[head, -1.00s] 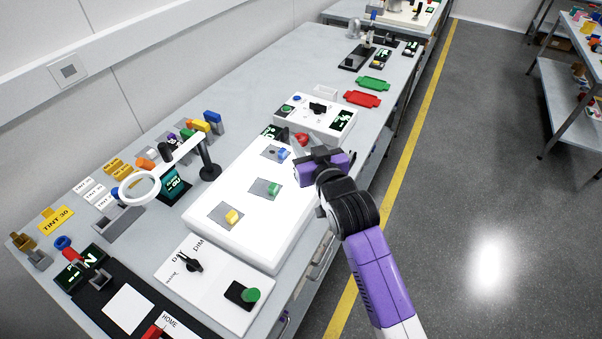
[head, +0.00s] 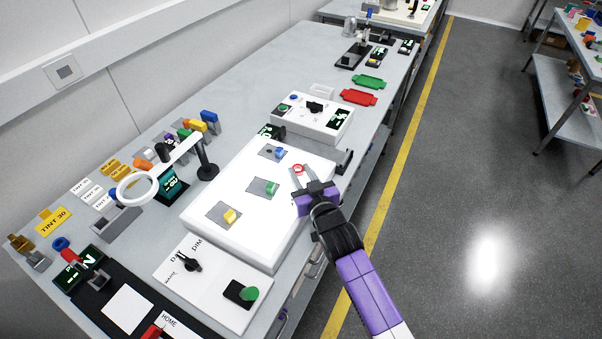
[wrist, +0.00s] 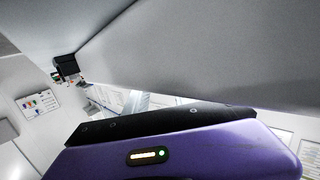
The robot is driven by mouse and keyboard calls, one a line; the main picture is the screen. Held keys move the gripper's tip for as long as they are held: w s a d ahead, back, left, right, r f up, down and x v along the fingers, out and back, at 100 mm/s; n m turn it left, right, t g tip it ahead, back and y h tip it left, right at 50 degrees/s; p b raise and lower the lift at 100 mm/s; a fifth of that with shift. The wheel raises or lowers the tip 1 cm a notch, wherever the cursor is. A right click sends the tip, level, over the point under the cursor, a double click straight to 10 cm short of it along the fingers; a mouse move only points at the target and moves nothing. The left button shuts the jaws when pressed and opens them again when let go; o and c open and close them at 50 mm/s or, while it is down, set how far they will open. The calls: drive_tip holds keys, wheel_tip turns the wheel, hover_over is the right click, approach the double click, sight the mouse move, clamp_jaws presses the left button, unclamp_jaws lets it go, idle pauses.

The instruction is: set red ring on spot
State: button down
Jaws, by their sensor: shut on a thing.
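My gripper (head: 301,174) is shut on the small red ring (head: 298,168), which shows between its fingertips in the head view. Both are over the right side of the large white light box (head: 222,240); I cannot tell the exact height. Three grey square pads lie on the box. One bears a blue piece (head: 279,154), one a green piece (head: 271,188) and one a yellow piece (head: 230,216). I cannot tell which place is the spot. In the wrist view, my purple gripper body fills the lower part and the ring is hidden.
A ring magnifier (head: 120,192) on a dark post stands left of the box. A dimmer panel (head: 188,292) with a green button lies in front. A white control box (head: 325,130) is behind, with a red tray (head: 358,97) and a green tray (head: 370,82) beyond.

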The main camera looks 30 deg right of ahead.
drive_tip(key=shift+f, duration=0.2)
drive_tip(key=c, duration=1.1)
unclamp_jaws()
drive_tip(key=shift+r, duration=0.1)
drive_tip(key=shift+o, duration=0.2)
drive_tip(key=shift+r, duration=0.1)
drive_tip(key=s, duration=0.3)
drive_tip(key=s+r+b, duration=0.1)
drive_tip(key=s, duration=0.3)
drive_tip(key=s+a, duration=0.1)
drive_tip(key=s, duration=0.2)
drive_tip(key=shift+s+r+b, duration=0.15)
drive_tip(key=shift+r+b, duration=0.05)
drive_tip(key=shift+b, duration=0.1)
drive_tip(key=shift+s+a+r, duration=0.15)
drive_tip(key=shift+s+r, duration=0.1)
drive_tip(key=shift+s, duration=0.5)
drive_tip(key=shift+s, duration=0.1)
